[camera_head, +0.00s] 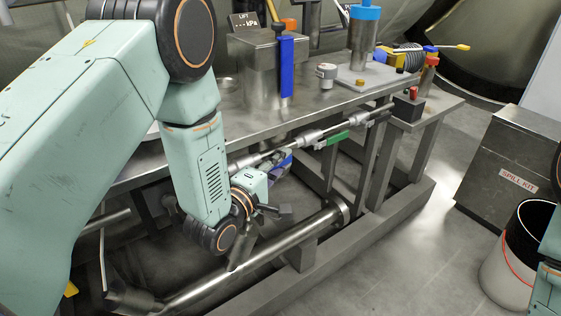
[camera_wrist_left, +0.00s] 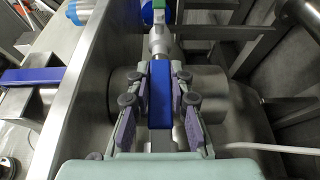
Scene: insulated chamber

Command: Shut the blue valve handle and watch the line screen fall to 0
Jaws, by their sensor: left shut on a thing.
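The blue valve handle (camera_wrist_left: 160,94) is between the fingers of my left gripper (camera_wrist_left: 158,105) in the left wrist view, which is shut on it. The handle appears in line with the metal pipe fitting (camera_wrist_left: 158,42) beyond it. In the head view a bit of the blue handle (camera_head: 282,164) shows beside my left gripper (camera_head: 274,173), below the bench edge. A small dark screen (camera_head: 243,21) at the top reads "LIFT" and "--- kPa"; no number shows on it. I cannot make out a separate line screen. My right gripper is out of view.
A green handle (camera_head: 337,139) sits further along the same pipe. An upright blue bar (camera_head: 287,66) stands against a metal box on the bench (camera_head: 225,125). Steel legs and a thick lower pipe (camera_head: 290,235) lie below. A spill kit box (camera_head: 510,165) and bin stand right.

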